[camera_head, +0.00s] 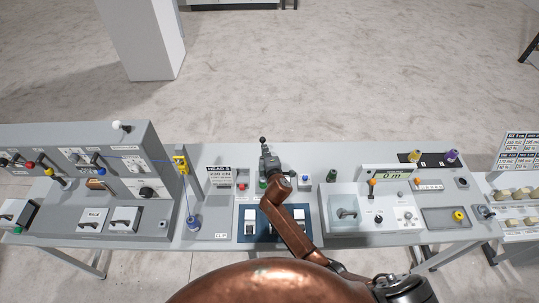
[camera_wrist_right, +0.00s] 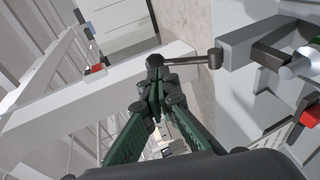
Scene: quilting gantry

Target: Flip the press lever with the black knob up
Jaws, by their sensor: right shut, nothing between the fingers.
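The press lever ends in a round black knob (camera_head: 263,140). In the right wrist view the black knob (camera_wrist_right: 155,61) sits on a thin dark rod (camera_wrist_right: 190,62), which runs to a pivot on a grey block (camera_wrist_right: 244,44). My right gripper (camera_head: 267,158) is over the middle of the console, close to the lever. In the right wrist view its green-padded fingers (camera_wrist_right: 157,84) are shut and empty. Their tips lie right by the knob; I cannot tell if they touch it. The gripper partly hides the press in the head view. My left gripper is not in view.
A display sign (camera_head: 219,170) stands left of the press. A blue switch panel (camera_head: 240,229) lies in front, partly behind my right arm. A grey switch cabinet (camera_head: 140,160) is at the left, a white control box (camera_head: 345,200) at the right.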

